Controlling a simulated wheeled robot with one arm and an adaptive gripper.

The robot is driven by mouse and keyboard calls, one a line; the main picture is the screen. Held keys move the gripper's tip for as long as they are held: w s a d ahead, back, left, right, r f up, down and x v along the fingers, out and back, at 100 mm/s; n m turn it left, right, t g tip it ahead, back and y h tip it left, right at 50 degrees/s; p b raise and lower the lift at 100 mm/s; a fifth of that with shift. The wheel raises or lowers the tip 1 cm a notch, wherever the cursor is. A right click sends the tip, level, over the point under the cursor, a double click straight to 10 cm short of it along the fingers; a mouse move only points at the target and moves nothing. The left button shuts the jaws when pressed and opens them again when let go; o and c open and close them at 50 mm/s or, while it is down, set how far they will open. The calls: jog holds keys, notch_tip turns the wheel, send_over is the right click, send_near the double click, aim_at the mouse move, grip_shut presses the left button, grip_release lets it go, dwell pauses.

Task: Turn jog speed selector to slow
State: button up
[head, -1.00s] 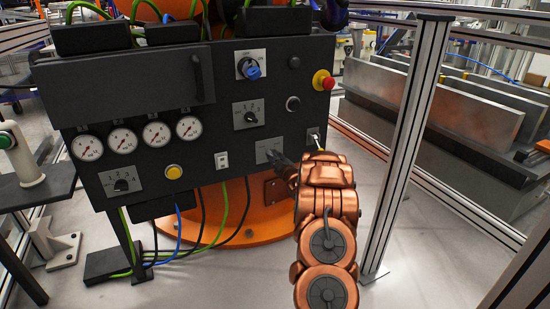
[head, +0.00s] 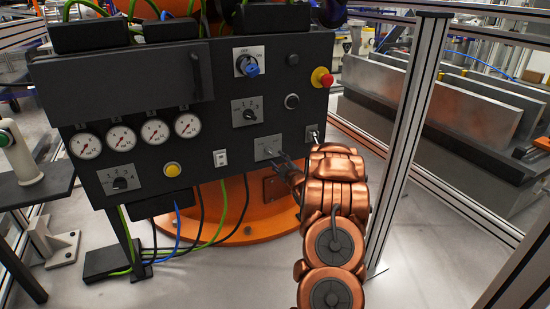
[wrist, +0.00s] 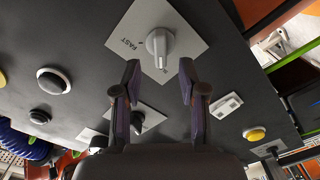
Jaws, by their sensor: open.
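The jog speed selector is a light grey knob (wrist: 160,43) on a pale square plate (wrist: 188,32) marked FAST. A second label is partly covered by the knob, and which mark the knob points to is hard to tell. In the head view, the selector plate (head: 268,147) is at the lower right of the dark control panel. My gripper (wrist: 160,80) is open and empty. Its two fingers are spread on either side below the knob in the wrist view, apart from it. In the head view, my gripper (head: 285,166) is just below and right of the plate.
A white rocker switch (head: 220,158) is left of the selector, a black selector knob (head: 250,115) above it, and a small switch plate (head: 312,134) to its right. A red emergency button (head: 322,78) sits at the panel's right edge. A metal post (head: 406,150) stands right of my arm.

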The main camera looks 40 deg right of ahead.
jog(key=v, duration=0.6)
jog(key=shift+s, duration=0.25)
jog(key=shift+a, duration=0.1)
